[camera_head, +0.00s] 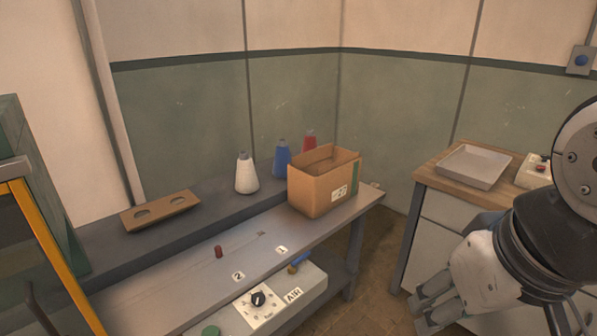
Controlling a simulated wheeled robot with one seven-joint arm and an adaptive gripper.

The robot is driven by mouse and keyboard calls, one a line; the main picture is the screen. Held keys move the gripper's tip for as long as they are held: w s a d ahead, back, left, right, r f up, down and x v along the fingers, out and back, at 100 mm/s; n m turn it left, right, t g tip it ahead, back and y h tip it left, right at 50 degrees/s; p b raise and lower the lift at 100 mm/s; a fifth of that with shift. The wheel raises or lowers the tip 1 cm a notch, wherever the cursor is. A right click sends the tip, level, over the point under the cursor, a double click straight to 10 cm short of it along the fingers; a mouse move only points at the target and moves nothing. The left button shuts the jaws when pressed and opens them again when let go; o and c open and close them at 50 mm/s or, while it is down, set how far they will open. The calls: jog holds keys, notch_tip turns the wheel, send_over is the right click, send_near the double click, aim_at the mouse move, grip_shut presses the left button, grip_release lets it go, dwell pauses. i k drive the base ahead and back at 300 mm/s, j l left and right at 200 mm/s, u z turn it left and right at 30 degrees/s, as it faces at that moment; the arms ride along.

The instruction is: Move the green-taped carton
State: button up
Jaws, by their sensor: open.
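The carton (314,193) is an open-topped brown cardboard box with a strip of green tape at its right edge and a white label on its front. It stands upright at the right end of the grey bench (215,276), near the bench's right edge. My gripper (424,316) is at the bottom right, in front of the wooden-topped cabinet. It is open, with nothing seen between its fingers, and well apart from the carton, to its lower right. Part of it is cut off by the frame's bottom edge.
A two-hole wooden block (160,210) lies left. A grey tray (473,167) rests on the wooden-topped cabinet (432,173). A floor gap separates bench and cabinet.

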aim_at(313, 195)
jog(key=i+l+u, duration=0.25)
jog(key=i+l, duration=0.3)
jog(key=i+l+u, duration=0.15)
jog(key=i+l, duration=0.15)
jog(key=i+l+u, duration=0.1)
jog(key=i+l, duration=0.15)
jog(key=l, duration=0.15)
jog(key=i+l+u, duration=0.15)
jog(key=l, duration=0.25)
jog(key=i+l+u, duration=0.1)
jog(key=i+l, duration=0.2)
jog(key=i+l+u, duration=0.15)
jog(key=l, duration=0.35)
jog(key=i, duration=0.05)
